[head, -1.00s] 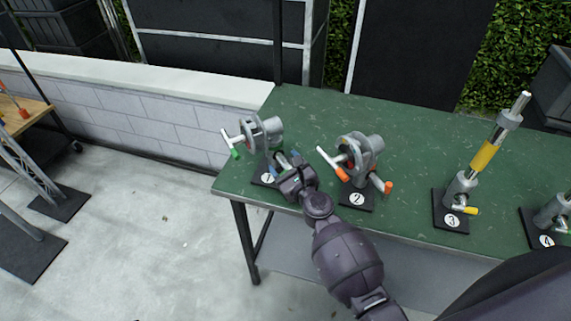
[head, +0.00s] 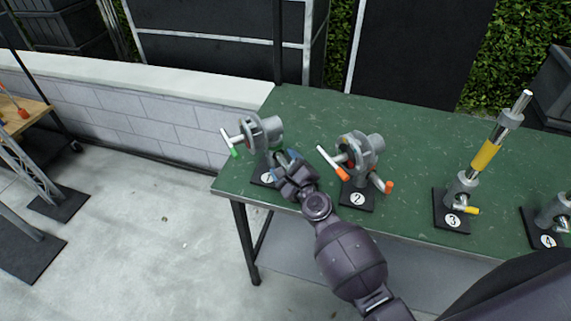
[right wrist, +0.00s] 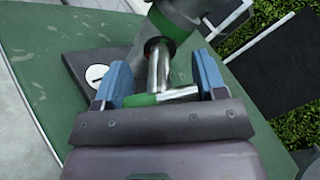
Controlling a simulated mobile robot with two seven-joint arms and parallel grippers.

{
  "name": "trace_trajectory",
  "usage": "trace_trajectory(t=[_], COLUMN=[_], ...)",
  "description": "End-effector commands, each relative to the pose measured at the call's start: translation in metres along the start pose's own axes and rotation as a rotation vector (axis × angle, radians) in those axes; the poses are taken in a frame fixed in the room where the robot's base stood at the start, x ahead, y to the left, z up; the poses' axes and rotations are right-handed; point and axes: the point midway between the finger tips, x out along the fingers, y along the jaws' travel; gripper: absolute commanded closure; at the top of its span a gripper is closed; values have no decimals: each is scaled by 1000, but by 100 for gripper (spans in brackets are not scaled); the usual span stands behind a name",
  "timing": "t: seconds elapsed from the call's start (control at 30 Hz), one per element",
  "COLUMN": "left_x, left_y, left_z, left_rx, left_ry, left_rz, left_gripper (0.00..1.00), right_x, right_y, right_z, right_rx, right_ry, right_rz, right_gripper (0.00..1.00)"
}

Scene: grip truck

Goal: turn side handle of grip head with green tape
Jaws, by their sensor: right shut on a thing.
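The grip head with green tape (head: 268,130) stands on the base marked 1 at the table's left end. Its T-handle with a green tip (head: 235,152) points left. Its side handle (right wrist: 178,94), a metal bar with a green-taped end, shows in the right wrist view. In the head view the gripper hides most of that handle. My left gripper is not in view.
The grip head with orange tape (head: 360,155) on base 2 stands close to the right of my right gripper. A yellow-taped post (head: 485,155) on base 3 and another stand on base 4 (head: 545,240) are further right. The green table's (head: 420,130) back is clear.

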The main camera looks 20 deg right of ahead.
Motion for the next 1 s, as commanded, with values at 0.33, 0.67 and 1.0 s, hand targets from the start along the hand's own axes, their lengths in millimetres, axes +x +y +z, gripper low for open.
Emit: trace_trajectory(t=[0.33, 0.67, 1.0], left_x=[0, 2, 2], left_y=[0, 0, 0], left_z=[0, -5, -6], left_rx=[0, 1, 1], left_ry=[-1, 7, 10], left_rz=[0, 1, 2], left_gripper=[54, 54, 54], right_x=[0, 0, 0], right_y=[0, 0, 0], right_z=[0, 0, 0], right_rx=[-209, -281, -283], right_ry=[0, -1, -1], right_rz=[-1, 0, 0], right_gripper=[59, 59, 59])
